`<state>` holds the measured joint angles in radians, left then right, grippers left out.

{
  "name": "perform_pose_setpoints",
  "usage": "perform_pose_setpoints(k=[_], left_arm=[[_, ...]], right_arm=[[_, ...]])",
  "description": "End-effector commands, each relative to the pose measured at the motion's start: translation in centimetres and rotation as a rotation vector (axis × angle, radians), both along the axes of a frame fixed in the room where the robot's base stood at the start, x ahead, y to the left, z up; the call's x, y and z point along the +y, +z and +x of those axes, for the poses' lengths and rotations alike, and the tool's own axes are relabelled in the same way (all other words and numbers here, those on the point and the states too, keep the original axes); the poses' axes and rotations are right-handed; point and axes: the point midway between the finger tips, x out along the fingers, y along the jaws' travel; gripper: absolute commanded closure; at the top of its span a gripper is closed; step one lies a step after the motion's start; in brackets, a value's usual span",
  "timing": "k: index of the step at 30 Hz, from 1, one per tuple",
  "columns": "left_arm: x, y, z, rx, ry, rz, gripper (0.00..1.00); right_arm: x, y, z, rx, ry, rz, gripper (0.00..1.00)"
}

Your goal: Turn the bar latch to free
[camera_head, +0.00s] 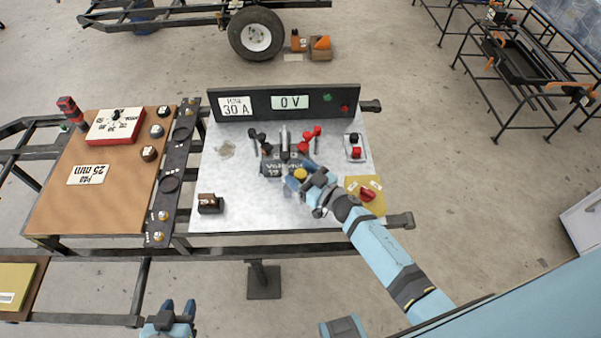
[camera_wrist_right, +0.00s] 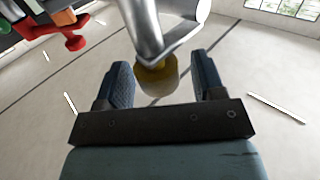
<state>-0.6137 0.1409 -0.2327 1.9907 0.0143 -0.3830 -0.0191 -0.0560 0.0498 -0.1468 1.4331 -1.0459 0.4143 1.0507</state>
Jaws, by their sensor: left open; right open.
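My right gripper (camera_head: 307,176) is at this knob. In the right wrist view, a silver bar (camera_wrist_right: 143,25) ends in the yellow knob (camera_wrist_right: 156,74), which lies between the open fingers with gaps visible on both sides. I cannot tell which part is the bar latch. My left gripper (camera_head: 170,318) is open and empty, low in the head view.
A dark panel reading "0 V" (camera_head: 290,102) stands behind. Black (camera_head: 257,136) and red (camera_head: 312,133) clamps flank the bar. A small dark block (camera_head: 210,204) sits front left; the plate between is clear.

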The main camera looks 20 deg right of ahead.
Motion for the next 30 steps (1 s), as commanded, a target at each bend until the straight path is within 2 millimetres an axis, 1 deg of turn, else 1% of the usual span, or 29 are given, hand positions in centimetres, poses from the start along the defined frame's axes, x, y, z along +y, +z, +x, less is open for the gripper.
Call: perform_pose_setpoints(k=[8,9,11,12,14,15,23,30], left_arm=[[-0.3,0.4,0.1,-0.007,-0.001,-0.006,0.57],[-0.3,0.5,0.1,-0.008,-0.001,-0.006,0.57],[-0.3,0.6,0.1,-0.009,-0.001,-0.008,0.57],[-0.3,0.6,0.1,-0.009,-0.001,-0.007,0.57],[-0.3,0.6,0.1,-0.009,-0.001,-0.007,0.57],[-0.3,0.6,0.1,-0.009,-0.001,-0.007,0.57],[-0.3,0.6,0.1,-0.006,-0.001,-0.005,0.57],[-0.2,1.3,-0.1,-0.002,-0.002,-0.002,0.57]], right_arm=[[0.0,0.0,0.1,0.001,0.0,0.0,0.37],[0.0,0.0,0.1,0.001,0.0,0.0,0.47],[0.0,0.0,0.1,0.001,0.0,0.0,0.6],[0.0,0.0,0.1,0.001,0.0,0.0,0.7],[0.0,0.0,0.1,0.001,0.0,0.0,0.83],[0.0,0.0,0.1,0.001,0.0,0.0,0.87],[-0.1,0.0,0.1,0.001,0.022,-0.004,0.87],[-0.2,0.2,0.1,0.002,0.134,-0.007,0.87]])
